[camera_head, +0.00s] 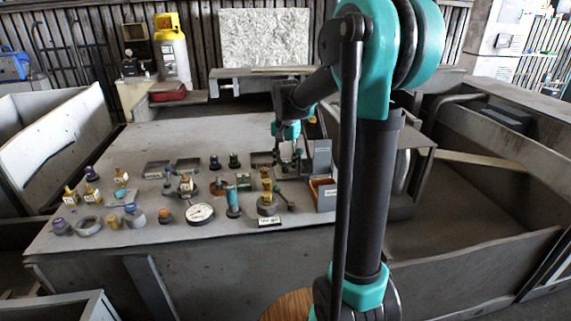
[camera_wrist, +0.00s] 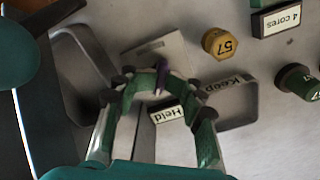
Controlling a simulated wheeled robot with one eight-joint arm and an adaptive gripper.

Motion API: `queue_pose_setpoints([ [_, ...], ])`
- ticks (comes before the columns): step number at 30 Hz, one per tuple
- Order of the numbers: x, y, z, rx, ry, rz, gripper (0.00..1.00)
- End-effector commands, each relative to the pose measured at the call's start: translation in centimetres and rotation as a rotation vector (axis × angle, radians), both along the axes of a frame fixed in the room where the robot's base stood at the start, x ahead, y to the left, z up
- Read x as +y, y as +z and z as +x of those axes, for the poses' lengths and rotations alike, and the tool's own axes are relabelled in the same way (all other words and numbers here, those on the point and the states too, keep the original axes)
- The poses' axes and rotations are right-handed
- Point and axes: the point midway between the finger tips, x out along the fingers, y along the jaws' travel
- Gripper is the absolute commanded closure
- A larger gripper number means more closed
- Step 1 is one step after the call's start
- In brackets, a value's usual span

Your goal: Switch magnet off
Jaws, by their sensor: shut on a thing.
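In the wrist view a small purple lever-like piece (camera_wrist: 161,74) stands between the fingertips of my gripper (camera_wrist: 158,90). It stands in front of a pale grey plate (camera_wrist: 150,48); I take it as the magnet's switch, though no label on it is readable. The green and white fingers are closed in around it, and the tips hide its lower part. In the head view my gripper (camera_head: 290,158) is low over the back right of the bench, and the lever is too small to make out there.
Label plates "Held" (camera_wrist: 167,114) and "Keep" (camera_wrist: 229,82) lie close by. A brass piece marked 57 (camera_wrist: 219,43) and a green-topped piece (camera_wrist: 297,81) stand to the right.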

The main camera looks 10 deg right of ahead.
Motion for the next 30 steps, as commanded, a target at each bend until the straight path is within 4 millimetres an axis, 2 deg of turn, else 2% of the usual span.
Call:
queue_pose_setpoints([
  [2, 0.01, -0.03, 0.0, 0.0, 0.0, 0.0, 0.9],
  [9, 0.01, -0.03, 0.0, 0.0, 0.028, 0.0, 0.9],
  [18, 0.02, -0.03, 0.01, 0.0, 0.352, 0.0, 0.9],
  [21, 0.02, -0.03, 0.01, 0.0, 0.408, 0.0, 0.9],
  [30, 0.02, -0.03, 0.02, 0.0, 0.426, 0.0, 0.9],
])
